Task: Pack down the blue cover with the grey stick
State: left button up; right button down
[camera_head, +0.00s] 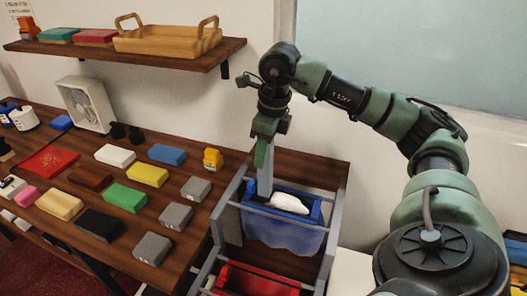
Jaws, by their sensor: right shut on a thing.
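My right gripper (264,148) points down over the rack and is shut on the grey stick (265,182). The stick hangs close to upright, its lower end at the left part of the opening of the blue cover (285,236). Whether its tip touches the cover or its contents I cannot tell. The blue cover hangs from a grey metal rack (330,232) and spreads below the rails. A white item (289,203) lies in its opening, right of the stick. My left gripper is not in view.
A red container (258,282) sits in the rack's nearer bay. Several coloured blocks, such as a green one (125,196) and a grey one (152,248), cover the table (70,130) to the left. A shelf (200,58) with a wooden tray (168,40) hangs above.

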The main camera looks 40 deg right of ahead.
aim_at(263, 173)
jog(key=shift+f+b, duration=2.65)
jog(key=shift+f, duration=0.85)
jog(key=shift+r, duration=0.1)
notch_tip(263, 173, up, 11)
jog(key=p, duration=0.9)
